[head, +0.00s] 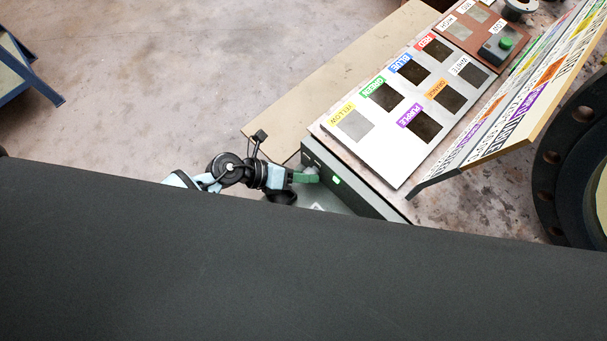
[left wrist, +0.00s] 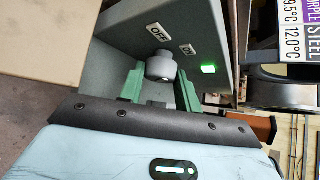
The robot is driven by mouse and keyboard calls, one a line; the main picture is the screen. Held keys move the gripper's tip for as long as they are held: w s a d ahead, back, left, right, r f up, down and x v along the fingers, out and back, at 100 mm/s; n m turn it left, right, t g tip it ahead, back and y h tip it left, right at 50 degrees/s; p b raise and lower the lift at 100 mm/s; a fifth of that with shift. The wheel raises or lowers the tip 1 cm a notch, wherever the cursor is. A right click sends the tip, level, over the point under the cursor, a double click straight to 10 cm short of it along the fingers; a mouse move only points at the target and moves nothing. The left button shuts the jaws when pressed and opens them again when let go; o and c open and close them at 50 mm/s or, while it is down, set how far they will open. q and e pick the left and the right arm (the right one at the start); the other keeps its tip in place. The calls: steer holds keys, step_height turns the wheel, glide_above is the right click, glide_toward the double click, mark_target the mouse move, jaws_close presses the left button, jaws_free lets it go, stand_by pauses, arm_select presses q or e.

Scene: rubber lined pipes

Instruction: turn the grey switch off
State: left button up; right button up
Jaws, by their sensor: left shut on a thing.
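The grey switch (left wrist: 161,66) is a round knob on the face of a dark grey box (left wrist: 115,40). A white OFF label (left wrist: 159,31) and a smaller label (left wrist: 188,50), apparently ON, sit beside it. A green light (left wrist: 208,69) glows on the box and also shows in the head view (head: 337,180). My left gripper (head: 305,177) is at the box, its green fingers on either side of the knob and shut on it. The knob's exact turn is hard to tell. My right gripper is not in view.
A white panel with coloured labels (head: 378,147) and dark square openings lies behind the box on a table. A slanted labelled board (head: 500,125) and a large dark flange (head: 555,165) stand to the right. Open floor (head: 200,70) lies to the left.

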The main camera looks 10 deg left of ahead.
arm_select(q)
steer(key=shift+f+h, duration=0.1)
steer(key=shift+h, duration=0.2)
steer(key=o, duration=1)
steer(key=shift+c, duration=0.2)
steer(key=v, duration=0.8)
